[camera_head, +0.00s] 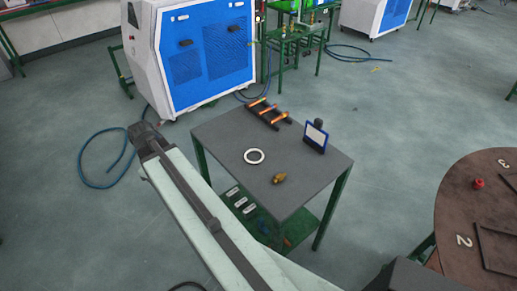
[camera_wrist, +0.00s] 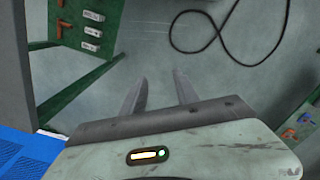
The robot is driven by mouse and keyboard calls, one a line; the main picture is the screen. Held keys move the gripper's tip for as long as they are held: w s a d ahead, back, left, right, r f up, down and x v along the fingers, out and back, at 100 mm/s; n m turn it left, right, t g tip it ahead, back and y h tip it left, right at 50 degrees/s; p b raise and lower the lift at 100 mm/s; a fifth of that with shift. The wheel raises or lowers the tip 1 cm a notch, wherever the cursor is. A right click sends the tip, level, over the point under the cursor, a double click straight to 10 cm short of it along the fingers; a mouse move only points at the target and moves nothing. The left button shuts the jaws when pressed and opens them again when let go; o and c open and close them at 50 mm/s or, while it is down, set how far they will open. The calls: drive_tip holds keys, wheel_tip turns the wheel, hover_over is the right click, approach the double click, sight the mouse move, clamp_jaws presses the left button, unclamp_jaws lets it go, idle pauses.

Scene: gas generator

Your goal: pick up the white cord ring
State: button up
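The white cord ring (camera_head: 247,159) lies flat on the dark grey top of a small green-legged table (camera_head: 225,137), left of the middle of that top. It is not in the wrist view. My gripper (camera_head: 143,134) is off the left side of the table in the head view, apart from the ring. In the wrist view my gripper's two fingers (camera_wrist: 159,78) stand apart with only floor between them, so it is open and empty.
The tabletop also holds a black rack with orange rods (camera_head: 268,113), a blue-framed panel (camera_head: 315,137) and a brass fitting (camera_head: 279,178). A blue-white cabinet (camera_head: 190,55) stands behind. A round brown table (camera_head: 455,200) is at right. A dark cord (camera_wrist: 226,50) lies on the floor.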

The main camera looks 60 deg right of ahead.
drive_tip(key=s+d+r+n+p, duration=0.15)
drive_tip(key=s+d, duration=0.25)
drive_tip(key=d, duration=0.4)
drive_tip(key=s+d+r+n+p, duration=0.1)
drive_tip(key=s+d+r, duration=0.2)
drive_tip(key=d, duration=0.5)
drive_tip(key=n+p, duration=0.3)
approach(255, 161)
drive_tip(key=f+b, duration=0.1)
drive_tip(key=d+f+b, duration=0.1)
drive_tip(key=f+b, duration=0.1)
drive_tip(key=shift+y, duration=0.3)
drive_tip(key=f+b, duration=0.2)
drive_tip(key=a+f+b, duration=0.1)
drive_tip(key=f+b, duration=0.2)
drive_tip(key=shift+r, duration=0.1)
clamp_jaws()
